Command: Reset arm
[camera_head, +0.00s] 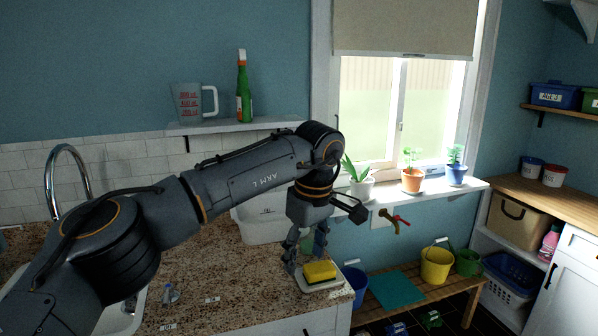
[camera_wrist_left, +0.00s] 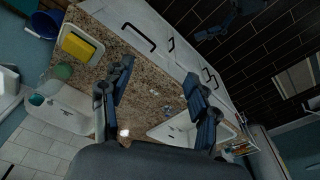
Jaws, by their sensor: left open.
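My left arm reaches in from the left over the granite counter (camera_head: 215,265) in the head view. Its gripper (camera_head: 303,262) points down just left of a yellow sponge (camera_head: 320,271), which lies on a small pale tray (camera_head: 325,285). In the left wrist view my left gripper (camera_wrist_left: 160,88) has its two fingers spread wide, with only counter and sink edge seen between them. The sponge (camera_wrist_left: 80,46) shows at upper left there, outside the fingers. My right gripper is in neither view.
A white tub (camera_head: 258,226) and a greenish cup (camera_head: 307,243) stand close behind the gripper. A faucet (camera_head: 68,165) and sink are at left. Potted plants (camera_head: 411,179) line the windowsill. A wooden bench (camera_head: 420,290) with a yellow bucket (camera_head: 436,266) stands right of the counter.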

